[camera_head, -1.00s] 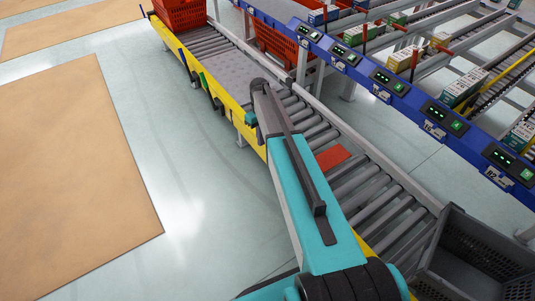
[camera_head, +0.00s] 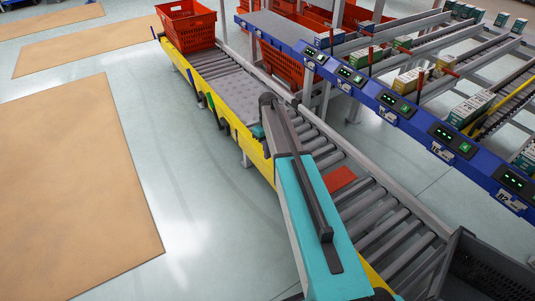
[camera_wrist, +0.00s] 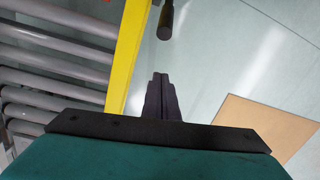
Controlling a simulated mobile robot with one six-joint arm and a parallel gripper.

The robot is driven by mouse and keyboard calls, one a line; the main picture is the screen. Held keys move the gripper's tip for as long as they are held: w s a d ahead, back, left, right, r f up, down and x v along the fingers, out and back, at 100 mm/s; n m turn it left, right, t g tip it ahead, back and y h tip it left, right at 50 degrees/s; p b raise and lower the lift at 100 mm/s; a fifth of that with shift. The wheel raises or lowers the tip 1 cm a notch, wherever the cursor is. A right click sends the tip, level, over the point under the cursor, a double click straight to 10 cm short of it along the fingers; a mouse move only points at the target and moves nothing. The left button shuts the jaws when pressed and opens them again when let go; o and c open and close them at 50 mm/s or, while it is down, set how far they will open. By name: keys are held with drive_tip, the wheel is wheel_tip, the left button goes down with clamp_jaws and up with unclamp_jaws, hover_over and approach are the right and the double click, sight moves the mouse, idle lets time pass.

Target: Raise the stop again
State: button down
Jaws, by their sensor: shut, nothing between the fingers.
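My gripper (camera_wrist: 161,98) is shut and empty in the wrist view, with its dark fingers together just outside the yellow side rail (camera_wrist: 127,52). A black rounded handle (camera_wrist: 165,20) hangs beside that rail, a little beyond the fingertips and apart from them. Which part is the stop is not certain. A flat red plate (camera_head: 340,180) lies between the conveyor rollers in the head view and does not stand up above them. In the head view my arm hides the gripper and the part of the rail beside it.
An orange tote (camera_head: 187,24) stands at the far end of the conveyor. Other levers (camera_head: 212,101) stick out along the yellow rail. A dark grey crate (camera_head: 480,262) is at the lower right. Blue-edged racks with small boxes run along the right. The floor left of the conveyor is open.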

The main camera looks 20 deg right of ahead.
wheel_tip(320, 180, down, 8)
drive_tip(key=shift+s+d+r, duration=0.2)
drive_tip(key=shift+s+r, duration=0.05)
drive_tip(key=shift+s, duration=0.45)
drive_tip(key=shift+s+d+r, duration=0.15)
drive_tip(key=shift+s+r, duration=0.1)
drive_tip(key=shift+s, duration=0.45)
drive_tip(key=shift+s+d+r, duration=0.2)
drive_tip(key=shift+s+r, duration=0.05)
drive_tip(key=shift+s, duration=0.45)
drive_tip(key=shift+s, duration=0.1)
